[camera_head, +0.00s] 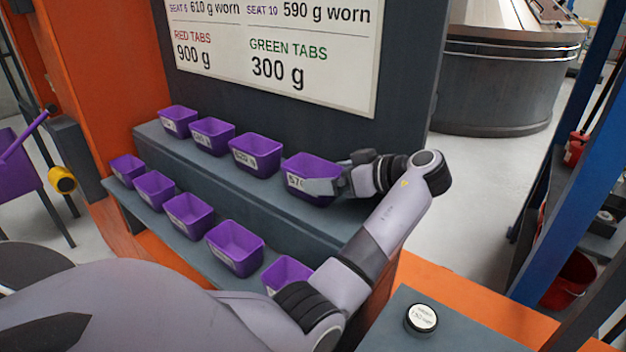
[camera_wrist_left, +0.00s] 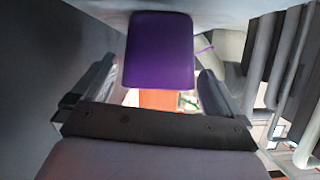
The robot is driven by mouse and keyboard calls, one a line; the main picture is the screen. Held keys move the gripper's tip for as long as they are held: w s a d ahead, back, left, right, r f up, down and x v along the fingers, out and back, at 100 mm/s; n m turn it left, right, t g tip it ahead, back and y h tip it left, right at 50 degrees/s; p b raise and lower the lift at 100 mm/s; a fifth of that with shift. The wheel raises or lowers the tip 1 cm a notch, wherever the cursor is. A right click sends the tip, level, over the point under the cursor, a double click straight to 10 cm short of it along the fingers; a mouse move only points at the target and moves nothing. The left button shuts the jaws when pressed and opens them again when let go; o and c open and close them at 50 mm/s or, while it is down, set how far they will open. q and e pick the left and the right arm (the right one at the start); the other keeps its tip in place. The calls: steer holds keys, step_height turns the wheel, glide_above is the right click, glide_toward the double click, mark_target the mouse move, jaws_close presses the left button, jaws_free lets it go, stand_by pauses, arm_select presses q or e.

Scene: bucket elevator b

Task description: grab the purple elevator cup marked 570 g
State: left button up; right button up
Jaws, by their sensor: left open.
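The purple cup marked "570" (camera_head: 308,172) stands at the right end of the upper shelf, and its label is partly covered by a finger. My left gripper (camera_head: 338,174) is at the cup's right end, with one finger along its labelled front side. In the left wrist view the purple cup (camera_wrist_left: 160,50) lies ahead between the two fingers of the open left gripper (camera_wrist_left: 155,88), with gaps showing beside it. Whether either finger touches the cup cannot be told. My right gripper is not in view.
Several other purple cups stand left on the upper shelf (camera_head: 215,168), the nearest being one cup (camera_head: 257,155). More cups (camera_head: 235,247) line the lower shelf. A dark panel with a sign (camera_head: 285,55) rises behind. A round labelled disc (camera_head: 421,318) sits on a grey surface at front right.

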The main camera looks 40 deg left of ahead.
arm_select(q)
steer(key=x, duration=0.2)
steer(key=shift+a+f, duration=0.15)
steer(key=shift+a, duration=0.25)
steer(key=c, duration=1.4)
